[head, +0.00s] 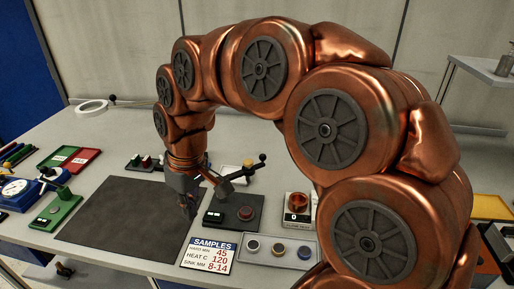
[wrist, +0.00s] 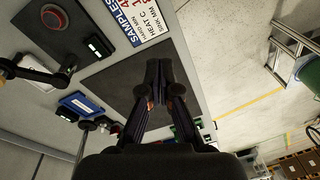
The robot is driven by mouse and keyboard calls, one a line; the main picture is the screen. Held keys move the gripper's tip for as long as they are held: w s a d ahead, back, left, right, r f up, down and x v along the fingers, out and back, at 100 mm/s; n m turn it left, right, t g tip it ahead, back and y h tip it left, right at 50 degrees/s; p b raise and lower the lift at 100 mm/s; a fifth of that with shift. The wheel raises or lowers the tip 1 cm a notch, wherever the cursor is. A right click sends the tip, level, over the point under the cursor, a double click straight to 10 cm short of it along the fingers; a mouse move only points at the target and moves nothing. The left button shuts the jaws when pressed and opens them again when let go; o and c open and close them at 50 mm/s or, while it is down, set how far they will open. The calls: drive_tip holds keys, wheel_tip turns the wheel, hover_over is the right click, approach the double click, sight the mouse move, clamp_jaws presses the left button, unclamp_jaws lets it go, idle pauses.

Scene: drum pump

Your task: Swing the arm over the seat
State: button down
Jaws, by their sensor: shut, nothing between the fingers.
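The seat's top is uncovered. My gripper (head: 191,213) points down over the dark mat, left of the block and apart from the arm. In the wrist view its fingers (wrist: 160,72) are together and empty.
The dark mat (head: 110,222) is mostly bare. Green and red trays (head: 80,160) lie at left.

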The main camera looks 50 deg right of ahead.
drive_tip(key=w+d+r+t, duration=0.2)
drive_tip(key=w+d+r, duration=0.2)
drive_tip(key=w+d, duration=0.9)
drive_tip(key=s+d+m+t+h+p, duration=0.1)
drive_tip(key=d, duration=1.9)
drive_tip(key=shift+f+m, duration=0.3)
drive_tip(key=shift+f, duration=0.15)
drive_tip(key=shift+s, duration=0.1)
wheel_tip(320, 180, down, 10)
drive_tip(key=p, duration=0.5)
drive_tip(key=shift+s, duration=0.25)
